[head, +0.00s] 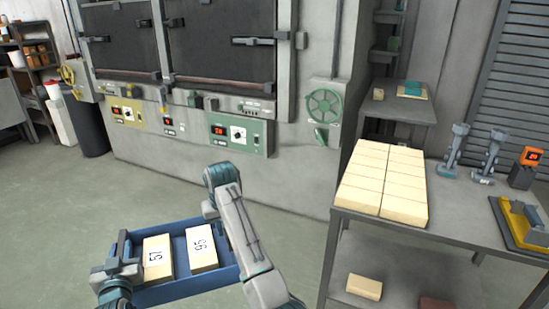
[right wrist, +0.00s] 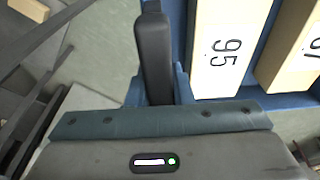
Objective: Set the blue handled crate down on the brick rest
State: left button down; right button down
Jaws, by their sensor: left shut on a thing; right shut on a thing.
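The blue handled crate (head: 165,292) is at the lower left of the head view, left of the table, and seems held above the floor. It carries two cream blocks, marked 57 (head: 157,258) and 95 (head: 202,249). My left gripper (head: 122,272) is shut on the crate's left end. My right gripper (right wrist: 153,60) is shut on its right end; in the head view my right arm hides part of that grip. The block marked 95 also shows in the right wrist view (right wrist: 228,45). The brick rest (head: 382,180), rows of cream bricks, lies on the table to the right.
The grey table (head: 450,226) also carries two grey upright fixtures (head: 487,155), an orange-topped device (head: 531,157) and a yellow tool (head: 520,222). A loose brick (head: 364,287) lies on its lower shelf. A large furnace (head: 215,50) stands behind; open floor lies before it.

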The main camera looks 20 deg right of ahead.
aim_at(387, 170)
jog(key=z, duration=1)
